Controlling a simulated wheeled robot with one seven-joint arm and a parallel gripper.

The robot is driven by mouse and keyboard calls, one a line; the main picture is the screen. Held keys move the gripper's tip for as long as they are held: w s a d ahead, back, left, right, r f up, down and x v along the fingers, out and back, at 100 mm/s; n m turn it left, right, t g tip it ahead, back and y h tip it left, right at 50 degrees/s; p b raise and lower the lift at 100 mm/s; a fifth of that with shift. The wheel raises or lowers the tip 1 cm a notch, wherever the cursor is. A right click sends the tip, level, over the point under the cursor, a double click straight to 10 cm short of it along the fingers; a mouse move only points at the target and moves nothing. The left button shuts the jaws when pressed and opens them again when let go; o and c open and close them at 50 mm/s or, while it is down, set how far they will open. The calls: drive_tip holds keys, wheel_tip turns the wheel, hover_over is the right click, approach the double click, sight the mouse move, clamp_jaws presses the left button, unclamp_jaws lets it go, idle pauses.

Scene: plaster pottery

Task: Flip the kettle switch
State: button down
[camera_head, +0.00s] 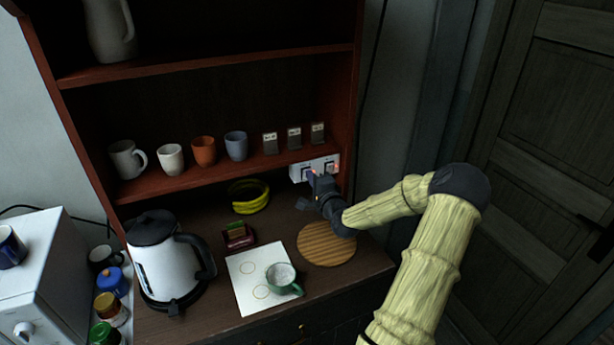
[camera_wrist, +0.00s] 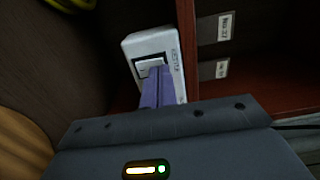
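A white switch box (camera_head: 302,172) is fixed under the shelf at the right end of the cabinet, with small red glows on it. In the wrist view the switch box (camera_wrist: 163,45) shows a pale rocker and a side label too blurred to read surely. My gripper (camera_head: 313,177) is in front of the box. In the wrist view the purple fingers of my gripper (camera_wrist: 157,72) are together, with nothing seen between them. Their tips overlap the rocker's lower edge; contact is unclear. The kettle (camera_head: 168,265), white with a black lid and handle, stands at the counter's left.
A round wooden board (camera_head: 326,245) lies below my gripper. A green cup (camera_head: 287,287) stands on white paper (camera_head: 245,283). Bananas (camera_head: 249,196) lie at the back. Mugs (camera_head: 204,150) and small labelled boxes (camera_head: 294,138) line the shelf above.

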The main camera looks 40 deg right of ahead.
drive_tip(key=shift+w+d, duration=0.1)
drive_tip(key=shift+w, duration=0.25)
idle(0.4)
drive_tip(key=v, duration=0.7)
idle(0.6)
idle(0.5)
